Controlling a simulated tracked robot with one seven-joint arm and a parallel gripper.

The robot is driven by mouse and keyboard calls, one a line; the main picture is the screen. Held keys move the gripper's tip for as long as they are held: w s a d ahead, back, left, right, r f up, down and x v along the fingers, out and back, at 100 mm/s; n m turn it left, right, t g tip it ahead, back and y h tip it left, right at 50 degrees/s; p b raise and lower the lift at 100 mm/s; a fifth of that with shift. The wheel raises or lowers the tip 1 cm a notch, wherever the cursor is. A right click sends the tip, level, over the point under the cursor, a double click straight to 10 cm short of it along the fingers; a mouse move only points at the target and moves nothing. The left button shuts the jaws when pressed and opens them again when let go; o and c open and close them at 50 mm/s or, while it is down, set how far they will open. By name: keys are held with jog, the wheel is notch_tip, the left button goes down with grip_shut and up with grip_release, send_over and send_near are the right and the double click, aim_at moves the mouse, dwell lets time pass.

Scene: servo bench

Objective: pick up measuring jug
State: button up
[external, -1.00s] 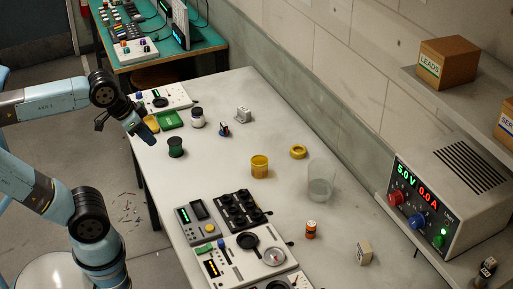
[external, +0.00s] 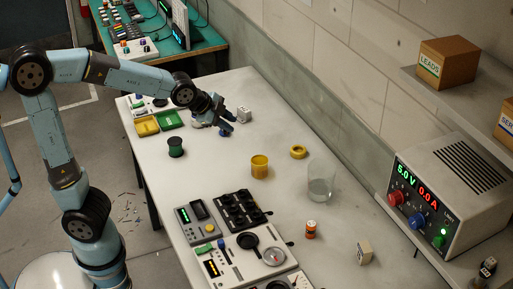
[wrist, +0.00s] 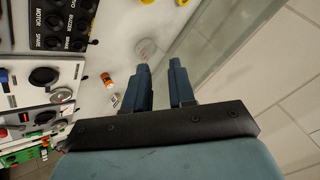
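The measuring jug (external: 321,182) is a clear, see-through vessel standing upright on the bench near the wall. In the wrist view the jug (wrist: 147,47) shows as a pale round outline just beyond my fingertips, partly hidden by them. My gripper (external: 229,126) is above the far part of the bench, well to the left of the jug and apart from it. In the wrist view my gripper (wrist: 160,68) has its two blue fingers apart with nothing between them.
A yellow cup (external: 259,167) and a yellow ring (external: 298,152) stand between my gripper and the jug. An orange bottle (external: 311,229) is nearer the camera. A dark green spool (external: 176,147) stands to the left. A power supply (external: 440,205) sits at right.

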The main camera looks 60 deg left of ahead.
jog(key=w+f+m+t+y, duration=0.15)
jog(key=w+f+m, duration=0.35)
jog(key=w, duration=0.5)
notch_tip(320, 180, up, 11)
jog(key=m+t+h, duration=0.5)
jog(key=m+t, duration=0.3)
jog(key=m, duration=1.5)
send_over(322, 184)
jog(key=s+d, duration=0.3)
jog(key=s, duration=0.2)
jog(key=f, duration=2.8)
jog(key=shift+w+a+f, duration=0.15)
jog(key=shift+w, duration=0.15)
jog(key=shift+w+d+f, duration=0.1)
jog(key=shift+w+d, duration=0.15)
jog(key=shift+w, duration=0.95)
jog(key=shift+w+d+f, duration=0.15)
jog(key=shift+w+d, duration=0.15)
jog(key=shift+w, duration=0.9)
jog(key=shift+w+d+f, duration=0.1)
jog(key=shift+w+d, duration=0.15)
jog(key=shift+w, duration=0.95)
grip_shut()
